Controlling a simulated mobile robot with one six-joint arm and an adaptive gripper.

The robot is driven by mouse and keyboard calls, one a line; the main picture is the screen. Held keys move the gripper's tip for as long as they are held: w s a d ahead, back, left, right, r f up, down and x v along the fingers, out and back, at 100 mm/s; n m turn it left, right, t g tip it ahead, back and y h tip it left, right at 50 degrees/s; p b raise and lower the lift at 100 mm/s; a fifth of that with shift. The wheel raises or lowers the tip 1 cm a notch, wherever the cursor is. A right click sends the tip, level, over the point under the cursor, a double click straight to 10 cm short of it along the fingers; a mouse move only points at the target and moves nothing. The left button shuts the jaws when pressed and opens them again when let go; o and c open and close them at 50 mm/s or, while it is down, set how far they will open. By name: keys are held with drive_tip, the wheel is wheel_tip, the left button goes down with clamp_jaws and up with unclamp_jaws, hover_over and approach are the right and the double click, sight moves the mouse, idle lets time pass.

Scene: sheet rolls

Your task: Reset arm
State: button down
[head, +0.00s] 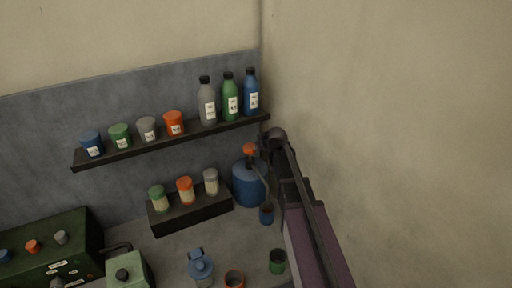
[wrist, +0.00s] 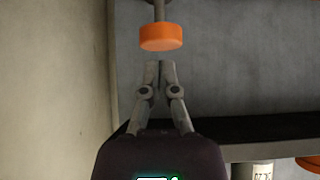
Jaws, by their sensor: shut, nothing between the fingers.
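My gripper (wrist: 160,66) shows in the wrist view with its two grey fingers together at the tips and nothing between them. Just past the fingertips is an orange round cap (wrist: 161,37) on a thin stem, with a small gap seen between them. In the head view my arm (head: 310,225) rises from the bottom right, beside the beige wall, and bends near the shelf's right end. The fingers are hard to make out there, against the blue jug (head: 247,186) with its orange top (head: 249,149).
A dark wall shelf (head: 180,139) holds several jars and three bottles (head: 230,100). Below, a dark rack (head: 192,214) holds three orange-, green- and grey-lidded jars. Small cups (head: 277,262), a blue-lidded vessel (head: 200,268) and green machines (head: 45,250) stand on the counter. The right wall is bare.

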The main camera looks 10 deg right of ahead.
idle(0.4)
drive_tip(key=s+f+m+g+b, duration=0.1)
drive_tip(key=s+f+g+b, duration=0.1)
drive_tip(key=s, duration=0.8)
drive_tip(key=s+a+f+m+g+h+b, duration=0.1)
drive_tip(key=s+f+g+b, duration=0.2)
drive_tip(key=s+f, duration=0.4)
drive_tip(key=s+f+m+g+h+b, duration=0.1)
drive_tip(key=s+f+g+b, duration=0.2)
drive_tip(key=s, duration=0.9)
drive_tip(key=shift+s+a+f+g, duration=0.15)
drive_tip(key=shift+s+f+g, duration=0.2)
drive_tip(key=shift+f, duration=0.4)
